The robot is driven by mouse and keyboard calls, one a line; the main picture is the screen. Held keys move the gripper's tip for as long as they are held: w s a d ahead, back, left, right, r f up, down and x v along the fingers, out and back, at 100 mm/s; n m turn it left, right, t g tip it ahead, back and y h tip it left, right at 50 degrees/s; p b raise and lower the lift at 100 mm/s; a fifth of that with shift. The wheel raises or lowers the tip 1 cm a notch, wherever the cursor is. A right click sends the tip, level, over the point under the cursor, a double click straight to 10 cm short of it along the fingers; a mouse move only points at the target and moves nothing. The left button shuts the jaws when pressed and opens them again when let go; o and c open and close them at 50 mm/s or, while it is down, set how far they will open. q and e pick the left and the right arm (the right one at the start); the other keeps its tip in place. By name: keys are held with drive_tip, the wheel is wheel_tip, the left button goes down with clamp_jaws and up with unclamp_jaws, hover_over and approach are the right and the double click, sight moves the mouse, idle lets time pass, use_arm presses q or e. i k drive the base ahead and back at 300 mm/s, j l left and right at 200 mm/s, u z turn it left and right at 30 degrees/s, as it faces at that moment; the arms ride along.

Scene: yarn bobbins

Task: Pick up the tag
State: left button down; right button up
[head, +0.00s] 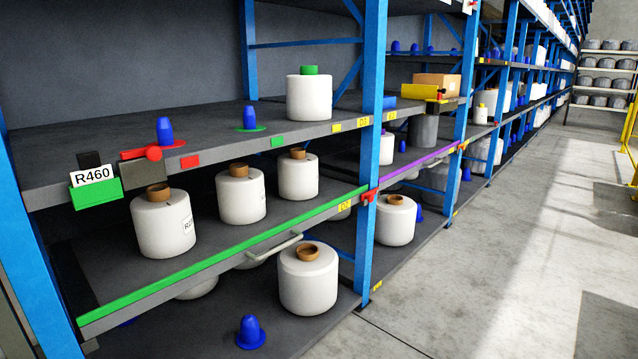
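A white tag reading R460 (93,175) stands at the left end of the upper shelf's front edge. It sits above a green holder (97,193), with a small black block (89,159) behind it. A white label, partly readable, shows on the side of the leftmost yarn bobbin (164,226) on the middle shelf. Neither of my grippers is in view.
A red piece (140,154) and a dark box are just right of the tag. A blue cone (165,130) stands on the upper shelf. A blue rack post (372,120) rises right of the bobbins. The aisle floor (470,290) is clear.

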sight(92, 170)
drive_tip(key=u, duration=2.9)
drive_tip(key=z, duration=1.75)
drive_tip(key=l+u, duration=0.15)
drive_tip(key=l, duration=1.2)
